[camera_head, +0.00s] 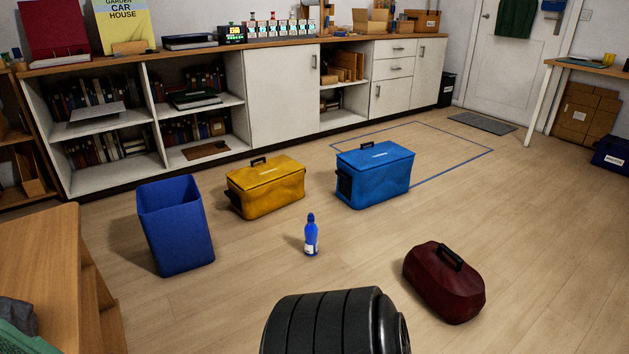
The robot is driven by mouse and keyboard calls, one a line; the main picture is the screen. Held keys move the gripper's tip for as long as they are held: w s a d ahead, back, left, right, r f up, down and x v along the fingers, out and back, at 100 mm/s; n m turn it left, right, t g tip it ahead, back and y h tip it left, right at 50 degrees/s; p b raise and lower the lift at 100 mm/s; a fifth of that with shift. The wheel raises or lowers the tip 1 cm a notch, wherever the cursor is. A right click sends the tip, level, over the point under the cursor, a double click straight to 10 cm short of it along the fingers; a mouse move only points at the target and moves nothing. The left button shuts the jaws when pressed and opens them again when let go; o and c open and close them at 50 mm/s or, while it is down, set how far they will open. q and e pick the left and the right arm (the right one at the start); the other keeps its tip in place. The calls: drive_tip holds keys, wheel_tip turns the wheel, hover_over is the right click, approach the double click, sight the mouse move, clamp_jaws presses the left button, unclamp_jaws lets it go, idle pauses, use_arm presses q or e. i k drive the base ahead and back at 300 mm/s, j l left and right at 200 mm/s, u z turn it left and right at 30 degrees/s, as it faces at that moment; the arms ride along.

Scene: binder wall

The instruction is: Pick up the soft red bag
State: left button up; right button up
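The soft red bag (443,284) is dark red with a black handle on top. It lies on the wooden floor at the lower right, with clear floor around it. Neither of my grippers shows in the head view, so nothing is seen touching the bag. A black ribbed rounded shape at the bottom centre stands in front of the bag's left side, apart from it in the picture.
A blue bottle (311,236) stands mid-floor. Behind it are a yellow box (266,188) and a blue box (375,176). A blue bin (176,226) stands left, near a wooden unit (40,262). White cabinets (283,95) line the wall. Floor right of the bag is clear.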

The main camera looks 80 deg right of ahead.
sight(454, 289)
drive_tip(key=z, duration=2.25)
drive_tip(key=k+j+z, duration=0.2)
drive_tip(key=z, duration=0.25)
drive_tip(key=k+j+z, duration=0.1)
drive_tip(key=k+z, duration=0.15)
drive_tip(key=z, duration=0.15)
drive_tip(key=k+z, duration=0.25)
drive_tip(key=z, duration=0.2)
drive_tip(key=i+l+z, duration=0.15)
drive_tip(key=i+l, duration=0.4)
drive_tip(key=i+z, duration=0.25)
drive_tip(key=i, duration=0.2)
drive_tip(key=i+j+z, duration=0.2)
drive_tip(key=i, duration=0.25)
drive_tip(key=i+j+z, duration=0.25)
drive_tip(key=i, duration=0.2)
drive_tip(key=i+j+z, duration=0.2)
drive_tip(key=j+z, duration=0.15)
drive_tip(key=j, duration=0.95)
drive_tip(key=j+z, duration=0.3)
drive_tip(key=j, duration=1.05)
